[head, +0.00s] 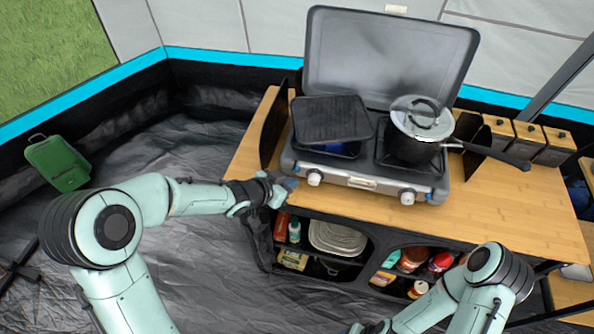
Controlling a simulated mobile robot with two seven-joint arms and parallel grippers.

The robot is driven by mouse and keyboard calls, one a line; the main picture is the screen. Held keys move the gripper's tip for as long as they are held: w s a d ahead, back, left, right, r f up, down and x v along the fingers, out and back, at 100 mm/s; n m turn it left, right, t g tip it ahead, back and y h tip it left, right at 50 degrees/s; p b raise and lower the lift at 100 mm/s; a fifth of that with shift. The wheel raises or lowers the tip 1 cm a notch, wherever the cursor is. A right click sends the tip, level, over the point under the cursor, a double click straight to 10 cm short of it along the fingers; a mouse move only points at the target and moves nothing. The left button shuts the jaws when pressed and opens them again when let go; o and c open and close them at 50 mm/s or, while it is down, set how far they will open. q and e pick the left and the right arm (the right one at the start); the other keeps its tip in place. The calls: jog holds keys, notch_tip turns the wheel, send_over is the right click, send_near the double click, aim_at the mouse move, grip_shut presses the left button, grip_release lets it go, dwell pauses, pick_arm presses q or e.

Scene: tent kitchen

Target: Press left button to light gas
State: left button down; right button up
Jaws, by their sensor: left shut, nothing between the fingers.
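The grey camping stove (436,184) stands on a wooden counter with its lid raised. Two white knobs are on its front panel, a left knob (315,178) and a right knob (407,197), with a pale plate (362,183) between them. My left gripper (288,184) is shut and empty, near the stove's front left corner, a little left of the left knob. I cannot tell if it touches the stove. My right gripper is at the bottom edge, largely cut off, its fingers hidden.
A black griddle (333,118) lies on the left burner and a lidded pot (411,150) on the right, its handle pointing right. The wooden counter (500,205) is bare at right front. Shelves below hold bottles and jars. A green case (58,163) is on the left.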

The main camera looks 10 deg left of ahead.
pick_arm(q)
jog(key=shift+s+a+b, duration=0.1)
jog(key=shift+s+b, duration=0.55)
jog(key=shift+s, duration=1.6)
pick_arm(e)
jog(key=shift+s+f, duration=0.55)
jog(key=shift+f, duration=0.35)
